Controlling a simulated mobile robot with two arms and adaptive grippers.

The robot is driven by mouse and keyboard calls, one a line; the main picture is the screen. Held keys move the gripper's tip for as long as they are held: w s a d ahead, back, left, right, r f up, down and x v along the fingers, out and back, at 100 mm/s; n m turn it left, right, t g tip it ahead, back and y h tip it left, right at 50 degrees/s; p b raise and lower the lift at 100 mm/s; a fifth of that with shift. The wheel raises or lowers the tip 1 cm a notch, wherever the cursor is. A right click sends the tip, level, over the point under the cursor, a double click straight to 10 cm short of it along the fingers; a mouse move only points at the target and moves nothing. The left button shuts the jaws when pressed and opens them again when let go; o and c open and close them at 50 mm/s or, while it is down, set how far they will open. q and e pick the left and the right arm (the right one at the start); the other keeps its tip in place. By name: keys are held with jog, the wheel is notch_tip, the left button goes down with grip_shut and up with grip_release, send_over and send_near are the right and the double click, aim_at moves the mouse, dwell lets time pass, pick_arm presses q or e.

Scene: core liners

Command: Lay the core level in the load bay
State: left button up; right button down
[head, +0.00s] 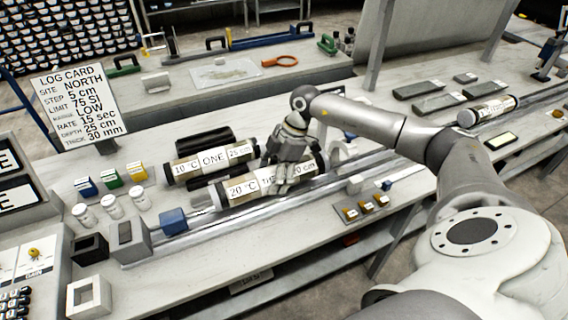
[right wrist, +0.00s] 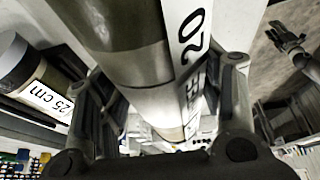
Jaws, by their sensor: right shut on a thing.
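The core marked 20 °C and 20 cm (head: 233,190) is a grey cylinder with a white label. My right gripper (head: 290,165) is shut around it, covering part of the label. In the right wrist view the core (right wrist: 150,75) runs between the fingers. It lies along the rail track (head: 330,178), which I take for the load bay; I cannot tell whether it touches the track or hangs just above. A blue block (head: 173,221) is left of the core. What looks like my left gripper (right wrist: 290,40) shows small at the right of the wrist view; its fingers are unclear.
Small jars (head: 112,205) and coloured boxes (head: 111,180) stand left. Another core (head: 488,110) lies far right. The front bench strip holds small blocks (head: 366,207).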

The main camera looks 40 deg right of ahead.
aim_at(269, 184)
jog(key=shift+w+a+f, duration=0.1)
jog(key=shift+w+a, duration=0.1)
jog(key=shift+w, duration=0.15)
jog(key=shift+w+a+f+p, duration=0.15)
jog(key=shift+f+p, duration=0.2)
jog(key=shift+f, duration=0.65)
jog(key=shift+w+f+p, duration=0.1)
jog(key=shift+f+p, duration=0.25)
jog(key=shift+f, duration=0.6)
jog(key=shift+c, duration=2)
grip_release()
jog(key=shift+s+f, duration=0.15)
jog(key=b+v, duration=0.2)
jog(key=v, duration=1)
jog(key=shift+b, duration=0.35)
